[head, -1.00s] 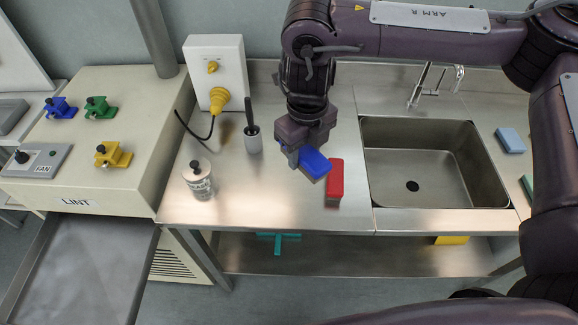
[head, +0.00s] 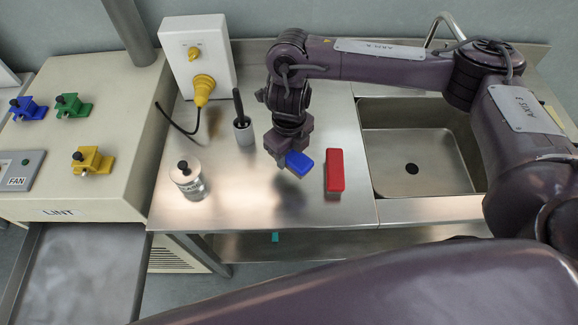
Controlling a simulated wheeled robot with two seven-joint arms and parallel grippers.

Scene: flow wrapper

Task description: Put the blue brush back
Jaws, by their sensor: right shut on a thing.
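The blue brush (head: 299,163) is a small blue block in the head view, in the jaws of my right gripper (head: 287,158). My right gripper is shut on it and holds it over the steel counter (head: 245,205), to the left of the red block (head: 335,171). A dark shadow below suggests that the brush is clear of the counter. The gripper partly hides the brush's left end, and its underside does not show. My left gripper is not in view.
A lidded jar (head: 189,180), a dark-handled brush in a pot (head: 243,130) and a white box with a yellow plug (head: 200,60) stand on the left of the counter. The sink (head: 425,145) is at right. The counter's front middle is clear.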

